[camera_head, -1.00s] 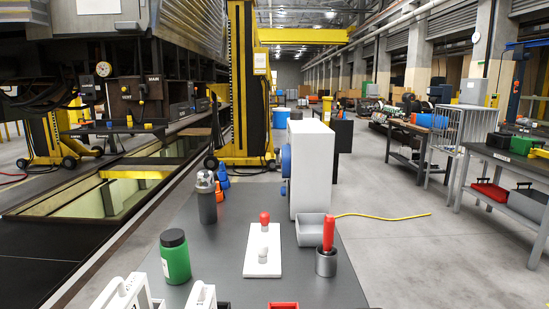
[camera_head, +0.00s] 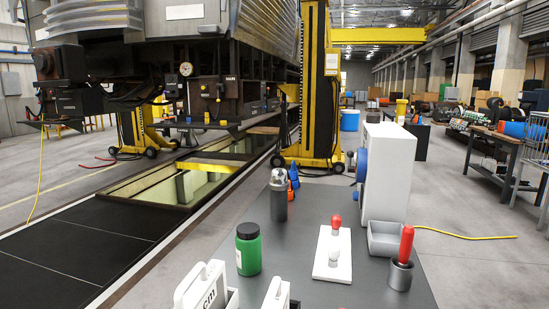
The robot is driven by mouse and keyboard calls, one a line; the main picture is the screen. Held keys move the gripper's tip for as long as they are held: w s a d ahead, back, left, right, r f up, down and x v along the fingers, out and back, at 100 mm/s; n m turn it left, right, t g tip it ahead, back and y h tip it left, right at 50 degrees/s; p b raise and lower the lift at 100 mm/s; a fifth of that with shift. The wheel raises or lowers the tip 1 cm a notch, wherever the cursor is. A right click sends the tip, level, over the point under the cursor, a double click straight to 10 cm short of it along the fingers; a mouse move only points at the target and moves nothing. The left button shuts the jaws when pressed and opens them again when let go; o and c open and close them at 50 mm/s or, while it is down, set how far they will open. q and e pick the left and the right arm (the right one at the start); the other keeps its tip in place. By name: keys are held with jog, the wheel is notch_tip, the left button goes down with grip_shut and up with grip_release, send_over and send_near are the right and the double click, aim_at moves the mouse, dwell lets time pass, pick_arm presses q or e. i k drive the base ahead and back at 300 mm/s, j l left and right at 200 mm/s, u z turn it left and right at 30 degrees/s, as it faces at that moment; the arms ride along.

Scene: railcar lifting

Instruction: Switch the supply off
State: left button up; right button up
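A dark brown box (camera_head: 232,100) with a small pale label at its top, too small to read surely, is mounted under the railcar at the upper left. A small black handle or knob (camera_head: 220,91) shows on its face. A round white gauge (camera_head: 186,69) is beside it on the left.
The table bears a green jar (camera_head: 248,250), a grey bottle (camera_head: 278,195), a white plate with a red knob (camera_head: 333,255), a red-handled tool in a cup (camera_head: 401,272) and white handled cases (camera_head: 207,286). A yellow lifting column (camera_head: 313,90) and a floor pit (camera_head: 190,180) lie beyond.

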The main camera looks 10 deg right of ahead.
aim_at(350, 153)
jog(key=j+u, duration=0.35)
jog(key=i+j+u, duration=0.1)
jog(key=j+u, duration=0.2)
jog(key=j, duration=0.25)
jog(key=i+j+u, duration=0.15)
jog(key=j+u, duration=0.2)
jog(key=i+j+u, duration=0.3)
jog(key=j, duration=0.15)
jog(key=i+j+z, duration=0.25)
jog(key=i, duration=0.3)
jog(key=i+j+z, duration=0.3)
jog(key=i+j, duration=0.15)
jog(key=i+l+z, duration=0.15)
jog(key=i+z, duration=0.95)
jog(key=z, duration=0.2)
jog(key=i+z, duration=0.2)
jog(key=i, duration=1.5)
jog(key=i+z, duration=0.1)
jog(key=i, duration=0.35)
jog(key=i+j+z, duration=0.15)
jog(key=i, duration=0.3)
jog(key=i+j+z, duration=0.1)
jog(key=i, duration=0.35)
